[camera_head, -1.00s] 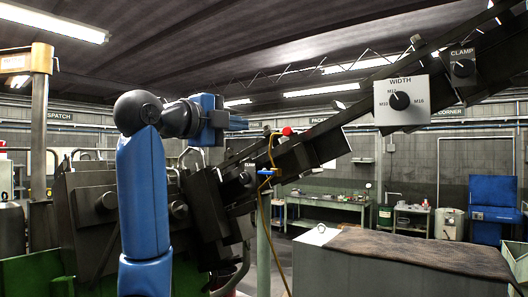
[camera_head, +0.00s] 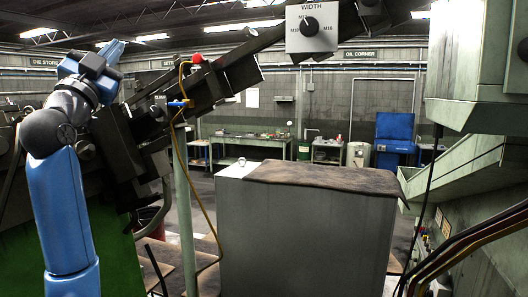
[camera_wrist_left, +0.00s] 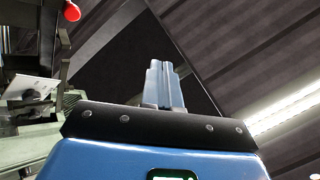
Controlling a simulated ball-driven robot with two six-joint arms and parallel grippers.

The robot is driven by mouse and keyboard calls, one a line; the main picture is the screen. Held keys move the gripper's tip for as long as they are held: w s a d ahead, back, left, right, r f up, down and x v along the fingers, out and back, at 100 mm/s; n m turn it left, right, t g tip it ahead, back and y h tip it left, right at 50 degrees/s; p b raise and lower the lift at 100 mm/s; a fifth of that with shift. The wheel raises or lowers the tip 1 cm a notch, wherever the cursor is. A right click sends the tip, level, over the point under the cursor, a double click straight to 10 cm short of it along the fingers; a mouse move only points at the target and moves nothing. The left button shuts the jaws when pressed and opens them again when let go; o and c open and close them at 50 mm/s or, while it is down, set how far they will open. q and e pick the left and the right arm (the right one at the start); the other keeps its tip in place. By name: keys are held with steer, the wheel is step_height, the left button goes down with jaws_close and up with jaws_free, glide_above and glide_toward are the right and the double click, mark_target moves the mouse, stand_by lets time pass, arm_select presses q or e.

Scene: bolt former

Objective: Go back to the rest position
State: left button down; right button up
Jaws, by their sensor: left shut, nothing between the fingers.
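My left gripper (camera_head: 115,47) is raised at the left of the head view, above its blue forearm and dark wrist joint, and points up. In the left wrist view its two blue-grey fingers (camera_wrist_left: 163,66) are together and shut, with nothing between them. They point up toward the dark ceiling. My right gripper is not in view.
The dark machine with its sloping rail stands behind the left arm. A WIDTH dial (camera_head: 311,24) is on the rail, with a red knob (camera_head: 197,59) and a blue valve handle (camera_head: 180,103) lower down. A grey cabinet (camera_head: 300,230) stands at the centre, topped by a brown mat (camera_head: 325,178).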

arm_select(q)
step_height(320, 180, down, 43)
steer(key=s+n+y+b, duration=0.25)
steer(key=n+y, duration=0.55)
steer(key=n, duration=0.4)
steer(key=s+d+f+m+g+h+b, duration=0.1)
steer(key=s+d+f+g, duration=0.3)
steer(key=s+f, duration=1.2)
steer(key=s+d+f+m+g+h+b, duration=0.1)
steer(key=s+d+f+g+h+b, duration=0.1)
steer(key=s+f, duration=1.4)
step_height(320, 180, down, 7)
steer(key=d+g+b, duration=0.1)
steer(key=g+b, duration=0.1)
steer(key=shift+d+b, duration=0.35)
steer(key=shift+d, duration=0.05)
steer(key=shift+r, duration=0.1)
